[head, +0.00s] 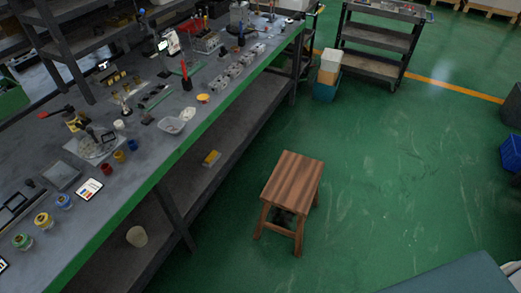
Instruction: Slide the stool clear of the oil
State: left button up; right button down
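A wooden stool (292,181) with a striped brown seat stands upright on the green floor, just right of the long workbench. Its legs are brown wood. A dark patch shows between its legs; I cannot tell whether it is oil or shadow. No other clear oil puddle stands out on the floor. Neither of my grippers is in view.
The workbench (185,150), covered with parts and tools, runs along the left. A dark shelf cart (378,42) and stacked boxes (328,70) stand at the back. A blue bin (512,150) is at the right edge. The floor (410,165) right of the stool is open.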

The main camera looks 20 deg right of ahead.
aim_at(292, 187)
jog(key=i+l+u, duration=0.1)
jog(key=l+u, duration=0.35)
jog(key=l, duration=0.15)
jog(key=l+u, duration=0.4)
jog(key=l, duration=0.15)
jog(key=l+u, duration=0.45)
jog(key=l, duration=0.15)
jog(key=k+l, duration=0.1)
jog(key=l, duration=0.35)
jog(key=k+l+u, duration=0.1)
jog(key=l, duration=0.35)
jog(key=k+l, duration=0.1)
jog(key=l, duration=0.4)
jog(key=k+l, duration=0.1)
jog(key=l, duration=0.35)
jog(key=k+l+u, duration=0.1)
jog(key=l, duration=0.35)
jog(key=k+l, duration=0.15)
jog(key=l, duration=0.3)
jog(key=u, duration=0.05)
